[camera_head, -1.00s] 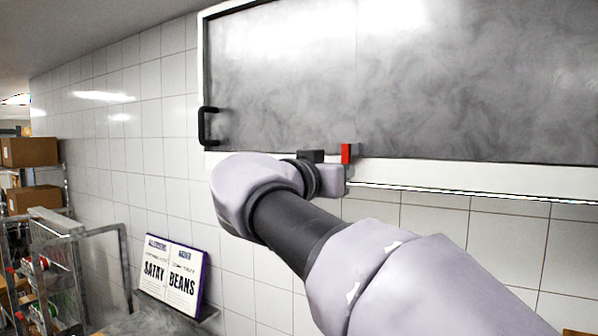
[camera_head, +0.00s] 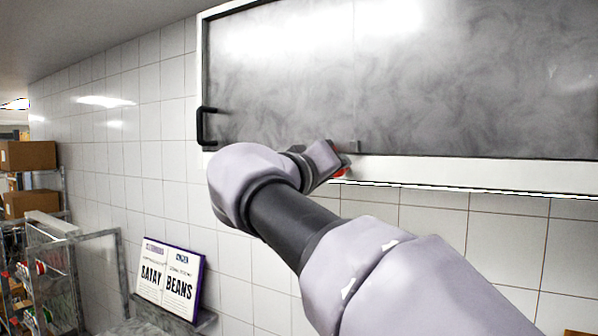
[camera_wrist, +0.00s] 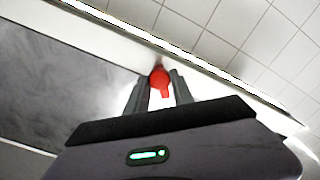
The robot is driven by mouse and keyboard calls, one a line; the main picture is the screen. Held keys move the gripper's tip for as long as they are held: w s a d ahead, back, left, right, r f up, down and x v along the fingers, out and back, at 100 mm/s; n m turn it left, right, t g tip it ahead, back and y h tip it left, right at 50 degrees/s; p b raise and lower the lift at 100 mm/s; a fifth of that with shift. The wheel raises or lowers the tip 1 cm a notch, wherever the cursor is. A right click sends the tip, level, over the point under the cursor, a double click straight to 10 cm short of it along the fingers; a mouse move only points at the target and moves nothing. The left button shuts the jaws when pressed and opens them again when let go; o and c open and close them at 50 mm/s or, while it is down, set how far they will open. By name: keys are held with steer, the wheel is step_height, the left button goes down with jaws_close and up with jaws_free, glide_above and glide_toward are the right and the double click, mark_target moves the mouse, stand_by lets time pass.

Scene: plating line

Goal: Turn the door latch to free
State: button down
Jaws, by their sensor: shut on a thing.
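The red door latch (camera_head: 342,172) is on the white lower frame of the wall cabinet, mostly hidden behind my gripper in the head view. In the wrist view the red latch (camera_wrist: 160,78) sits between my two fingertips. My gripper (camera_wrist: 157,88) is shut on the latch. In the head view my gripper (camera_head: 332,158) is tilted against the frame. The grey cabinet door (camera_head: 440,85) looks closed, with a black handle (camera_head: 201,126) at its left edge.
A tiled wall (camera_head: 450,225) lies below the cabinet. Shelving with cardboard boxes (camera_head: 28,155) is at far left.

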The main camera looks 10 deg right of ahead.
steer(key=shift+f+n+p, duration=0.1)
steer(key=shift+n+p, duration=0.85)
steer(key=shift+n, duration=4.15)
steer(key=c, duration=1.1)
jaws_free()
steer(key=b+v, duration=0.3)
steer(key=v, duration=1.4)
steer(key=shift+s+a, duration=0.15)
